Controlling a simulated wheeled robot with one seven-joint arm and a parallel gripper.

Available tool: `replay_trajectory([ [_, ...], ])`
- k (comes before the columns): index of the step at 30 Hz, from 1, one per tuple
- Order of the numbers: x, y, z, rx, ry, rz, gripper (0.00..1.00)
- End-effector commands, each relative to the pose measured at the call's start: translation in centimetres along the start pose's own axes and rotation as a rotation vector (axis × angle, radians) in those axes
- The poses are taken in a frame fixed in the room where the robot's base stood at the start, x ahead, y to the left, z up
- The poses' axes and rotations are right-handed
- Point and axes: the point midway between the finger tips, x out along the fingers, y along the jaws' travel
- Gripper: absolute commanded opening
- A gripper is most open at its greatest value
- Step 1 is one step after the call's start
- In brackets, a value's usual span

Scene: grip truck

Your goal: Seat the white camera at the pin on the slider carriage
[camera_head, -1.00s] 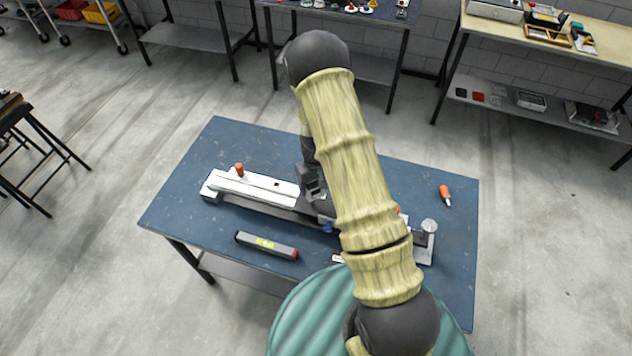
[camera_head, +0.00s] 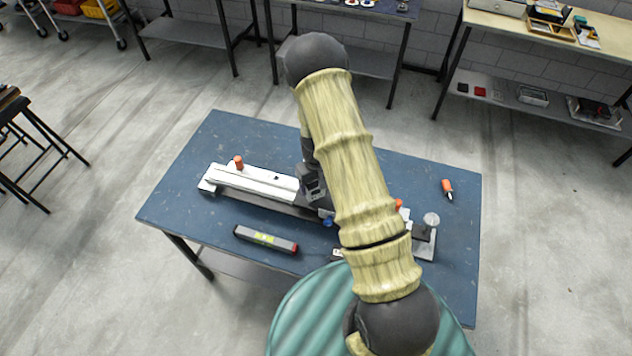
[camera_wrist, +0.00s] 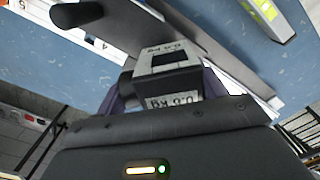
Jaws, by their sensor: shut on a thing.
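My gripper (camera_wrist: 165,88) is shut on a pale block with a dark square recess and a "kg" weight label, which I take for the white camera (camera_wrist: 168,62). In the head view my gripper (camera_head: 313,188) is by the right end of the slider (camera_head: 250,180), a long rail with a white top, and my arm covers much of that area. A dark part of the slider lies beyond the held block in the wrist view. I cannot make out the pin or the carriage, nor whether the block touches anything.
A spirit level (camera_head: 266,240) lies in front of the slider on the blue table (camera_head: 180,215). An orange-handled tool (camera_head: 447,188) lies at the right. A stand with a round silver top (camera_head: 430,220) is near the right edge.

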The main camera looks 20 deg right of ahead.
Motion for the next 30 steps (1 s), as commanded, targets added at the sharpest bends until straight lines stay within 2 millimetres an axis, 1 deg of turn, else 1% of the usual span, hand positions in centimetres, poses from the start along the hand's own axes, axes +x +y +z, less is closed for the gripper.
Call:
replay_trajectory([
  [21, 2.8, 0.1, -0.1, 0.001, 0.002, 0.001, 0.48],
  [30, 3.6, 0.0, -0.1, 0.001, 0.002, 0.000, 0.48],
])
